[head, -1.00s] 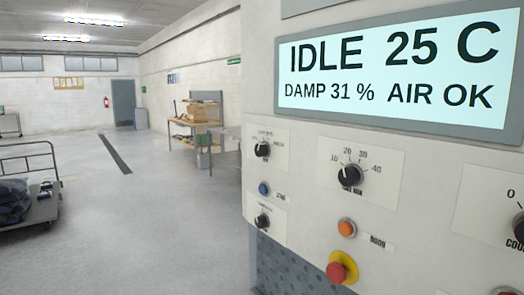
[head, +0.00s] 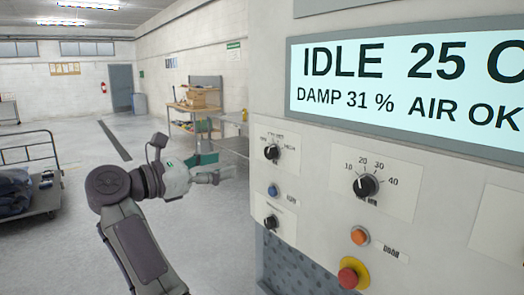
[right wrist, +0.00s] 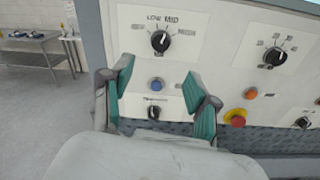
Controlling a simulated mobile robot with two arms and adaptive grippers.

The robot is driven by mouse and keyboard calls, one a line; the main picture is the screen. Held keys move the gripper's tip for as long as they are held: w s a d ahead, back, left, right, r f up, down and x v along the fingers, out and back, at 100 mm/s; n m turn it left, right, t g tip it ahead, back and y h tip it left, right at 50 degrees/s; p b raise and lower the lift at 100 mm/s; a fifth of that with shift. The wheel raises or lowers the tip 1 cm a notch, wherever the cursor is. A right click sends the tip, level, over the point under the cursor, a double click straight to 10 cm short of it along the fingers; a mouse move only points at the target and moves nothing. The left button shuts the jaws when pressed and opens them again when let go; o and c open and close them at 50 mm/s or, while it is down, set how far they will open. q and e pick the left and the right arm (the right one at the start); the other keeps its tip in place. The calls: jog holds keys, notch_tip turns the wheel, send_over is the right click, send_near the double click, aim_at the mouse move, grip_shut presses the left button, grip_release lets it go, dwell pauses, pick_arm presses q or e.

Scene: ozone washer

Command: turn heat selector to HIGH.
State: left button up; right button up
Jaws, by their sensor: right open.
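The heat selector (head: 272,152) is a black round knob at the upper left of the machine's pale panel, with labels around it. My right gripper (head: 222,173) is left of the panel and apart from the knob. In the right wrist view my right gripper (right wrist: 158,78) is open and empty, its green-padded fingers spread below the knob. My left gripper is out of view.
A blue button (head: 272,190) and another black knob (head: 271,222) sit below the selector. A numbered dial (head: 365,186), orange button (head: 359,236) and red emergency button (head: 349,276) are to the right. The display (head: 410,85) reads IDLE 25.

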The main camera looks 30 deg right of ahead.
aim_at(268, 153)
jog(key=d+p, duration=0.2)
jog(key=d, duration=0.1)
jog(key=d+p, duration=0.2)
jog(key=d, duration=0.2)
jog(key=w+d+p, duration=0.1)
jog(key=d, duration=0.3)
jog(key=shift+d+r+p, duration=0.2)
jog(key=shift+p, duration=0.2)
jog(key=shift+d+f, duration=0.15)
jog(key=shift+d, duration=0.3)
grip_shut()
jog(key=shift+f+b, duration=0.25)
jog(key=shift+b, duration=0.35)
jog(key=m+b, duration=0.5)
jog(key=b, duration=0.7)
jog(key=shift+m+b, duration=0.3)
jog(key=shift+b, duration=0.05)
jog(key=shift+r+m+b, duration=0.15)
jog(key=shift+m+b, duration=0.9)
jog(key=shift+m, duration=0.15)
